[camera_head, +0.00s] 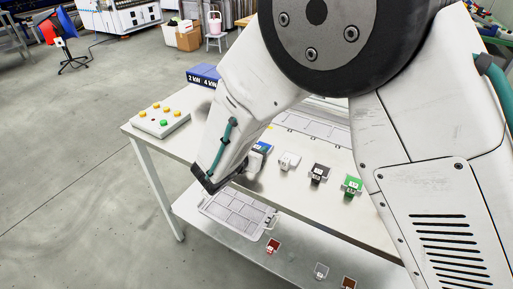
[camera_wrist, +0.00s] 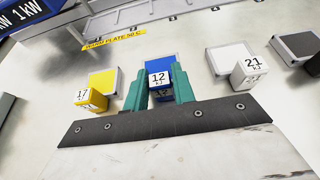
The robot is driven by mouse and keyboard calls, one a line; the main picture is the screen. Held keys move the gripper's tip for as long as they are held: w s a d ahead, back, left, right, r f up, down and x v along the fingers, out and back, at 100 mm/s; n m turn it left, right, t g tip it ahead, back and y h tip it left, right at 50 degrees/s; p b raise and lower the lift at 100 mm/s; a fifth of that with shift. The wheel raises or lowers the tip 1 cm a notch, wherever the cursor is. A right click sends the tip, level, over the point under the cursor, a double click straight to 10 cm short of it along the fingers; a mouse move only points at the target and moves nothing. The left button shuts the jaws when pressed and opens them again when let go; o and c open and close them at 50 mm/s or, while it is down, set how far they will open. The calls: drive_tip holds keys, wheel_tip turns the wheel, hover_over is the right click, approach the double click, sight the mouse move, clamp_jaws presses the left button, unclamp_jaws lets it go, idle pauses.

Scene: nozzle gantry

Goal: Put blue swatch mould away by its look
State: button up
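The blue swatch mould (camera_wrist: 154,63) is in the middle of the wrist view, with a blue block tagged 12 kJ at its near edge. My gripper (camera_wrist: 161,88) has its two teal fingers on either side of that block. The block fills the gap, but I cannot tell whether the fingers press on it. In the head view the blue mould (camera_head: 263,146) shows in part on the table, beside my wrist. My arm hides the fingers there.
A yellow mould (camera_wrist: 103,80) tagged 17 lies to the left, a white mould (camera_wrist: 231,57) tagged 21 to the right. Black (camera_head: 319,171) and green (camera_head: 352,184) moulds lie further right.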

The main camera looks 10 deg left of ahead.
drive_tip(key=shift+o, duration=1.1)
drive_tip(key=shift+r, duration=0.1)
